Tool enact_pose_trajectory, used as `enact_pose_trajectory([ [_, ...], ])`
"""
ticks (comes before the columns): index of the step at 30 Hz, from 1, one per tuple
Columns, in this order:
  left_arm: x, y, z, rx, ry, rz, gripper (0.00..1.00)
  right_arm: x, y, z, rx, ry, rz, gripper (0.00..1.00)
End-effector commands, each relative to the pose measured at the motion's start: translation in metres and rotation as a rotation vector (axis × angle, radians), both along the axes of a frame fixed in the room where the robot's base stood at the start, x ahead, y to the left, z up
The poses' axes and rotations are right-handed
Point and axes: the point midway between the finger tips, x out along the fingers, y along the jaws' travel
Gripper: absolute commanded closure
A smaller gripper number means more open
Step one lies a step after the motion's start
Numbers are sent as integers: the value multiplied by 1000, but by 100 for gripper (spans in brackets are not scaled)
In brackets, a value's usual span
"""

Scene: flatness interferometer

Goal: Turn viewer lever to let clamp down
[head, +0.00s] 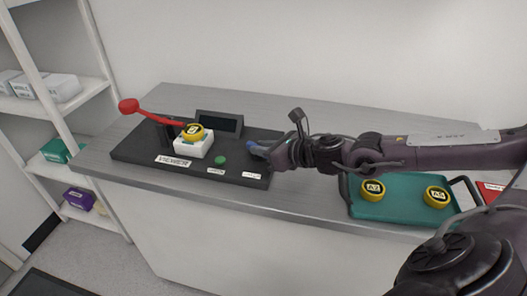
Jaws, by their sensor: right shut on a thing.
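The viewer is a black base (143,150) on the bench, with a label reading VIEWER on its front. Its red lever (160,117) has a ball end (128,106) raised at the left and runs down to the right toward a yellow round piece (193,131). That piece sits on a white block (193,146); contact between lever and piece is unclear. My right gripper (262,149) is at the right end of the base, apart from the lever. It is shut on a small blue part, mostly hidden by the gripper. My left gripper is out of view.
A dark screen (219,123) and a green button (220,160) are on the base. A teal tray (400,208) with yellow pieces A2 (373,189) and A5 (436,196) lies at right. Shelves (66,104) stand at left. The bench behind the viewer is clear.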

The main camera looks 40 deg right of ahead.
Motion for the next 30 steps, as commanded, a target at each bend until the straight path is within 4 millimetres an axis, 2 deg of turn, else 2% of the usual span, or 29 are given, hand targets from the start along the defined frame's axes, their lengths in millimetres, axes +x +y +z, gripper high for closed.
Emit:
enact_pose_trajectory([
  [3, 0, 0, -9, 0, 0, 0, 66, -1, 4, -3, 2, 0, -106, 100],
  [10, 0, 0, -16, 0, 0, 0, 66, 0, 8, -1, 7, -1, -324, 100],
  [30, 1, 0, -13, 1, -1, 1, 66, 4, 15, 1, 6, 1, -917, 100],
])
